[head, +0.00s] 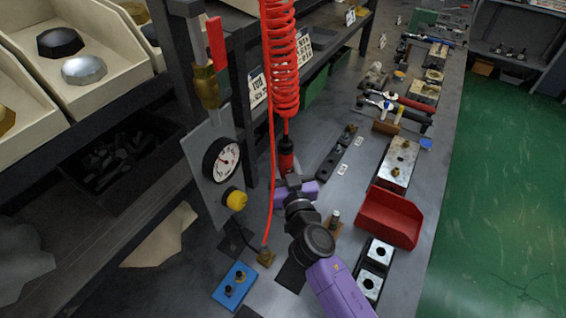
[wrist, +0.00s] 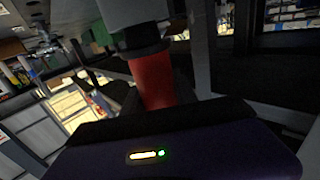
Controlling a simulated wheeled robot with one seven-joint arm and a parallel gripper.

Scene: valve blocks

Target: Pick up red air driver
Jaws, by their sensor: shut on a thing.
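The red air driver (head: 287,156) hangs upright below the red coiled hose (head: 283,60), with a black band around its upper part. My gripper (head: 289,176) is at the driver's lower part, at the end of my purple arm. In the wrist view, the driver's red body (wrist: 153,80) rises straight from between my dark fingers (wrist: 153,102), with a black collar and a grey part above it. My gripper is shut on the driver. The fingertips are largely hidden in the head view, and the driver's lower end is hidden too.
A panel with a pressure gauge (head: 221,160) and yellow knob (head: 235,199) stands left. A blue block (head: 236,285) lies at the front. A red bin (head: 388,216), a valve block (head: 398,163) and a black block (head: 374,270) are right. The green floor beyond is clear.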

